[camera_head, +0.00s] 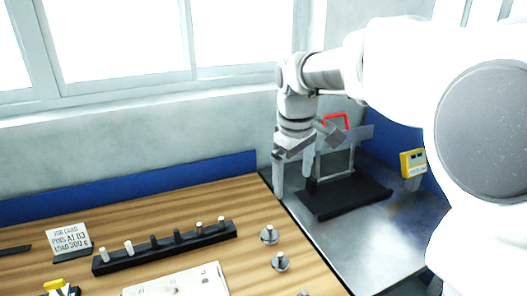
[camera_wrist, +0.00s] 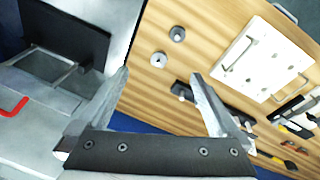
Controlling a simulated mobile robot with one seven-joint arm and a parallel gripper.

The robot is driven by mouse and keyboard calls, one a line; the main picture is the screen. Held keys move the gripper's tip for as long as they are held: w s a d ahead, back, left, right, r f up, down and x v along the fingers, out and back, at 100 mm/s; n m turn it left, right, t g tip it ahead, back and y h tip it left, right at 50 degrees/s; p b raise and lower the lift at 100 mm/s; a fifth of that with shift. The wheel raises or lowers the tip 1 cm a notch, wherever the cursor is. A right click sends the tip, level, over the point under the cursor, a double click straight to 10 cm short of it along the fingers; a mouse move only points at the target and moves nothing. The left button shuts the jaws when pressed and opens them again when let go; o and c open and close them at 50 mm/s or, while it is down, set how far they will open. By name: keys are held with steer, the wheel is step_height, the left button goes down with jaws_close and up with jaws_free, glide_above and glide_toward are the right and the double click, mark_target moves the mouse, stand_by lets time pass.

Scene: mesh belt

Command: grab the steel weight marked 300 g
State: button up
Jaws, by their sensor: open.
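Small round steel weights stand on the wooden bench: one (camera_head: 269,235) near its right edge, a second (camera_head: 280,262) just in front, and a third (camera_head: 304,293) cut off by the bottom of the head view. The wrist view shows two steel weights, one (camera_wrist: 158,59) just beyond the fingertips and one (camera_wrist: 177,33) farther up. I cannot read any mark, so I cannot tell which is 300 g. My gripper (camera_head: 293,178) is open and empty, raised near the bench's back right corner, apart from the weights. Its spread fingers (camera_wrist: 160,76) also show in the wrist view.
A black rack (camera_head: 165,249) of pins, a white plate (camera_head: 190,283) and a job card (camera_head: 68,237) reading "LOAD 300 g" are left of the weights. A black-based fixture (camera_head: 345,197) with a red handle (camera_head: 336,119) and a yellow meter (camera_head: 412,162) stand right.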

steer(key=w+a+f+n+g, duration=0.2)
steer(key=w+a+f+n, duration=0.25)
steer(key=w+f, duration=0.4)
steer(key=b, duration=0.1)
glide_toward(270, 227)
steer(key=shift+m, duration=0.35)
step_height(270, 227, down, 11)
steer(key=shift+d+r, duration=0.1)
steer(key=shift+r, duration=0.1)
steer(key=shift+c, duration=0.2)
steer(key=shift+r, duration=0.1)
jaws_close()
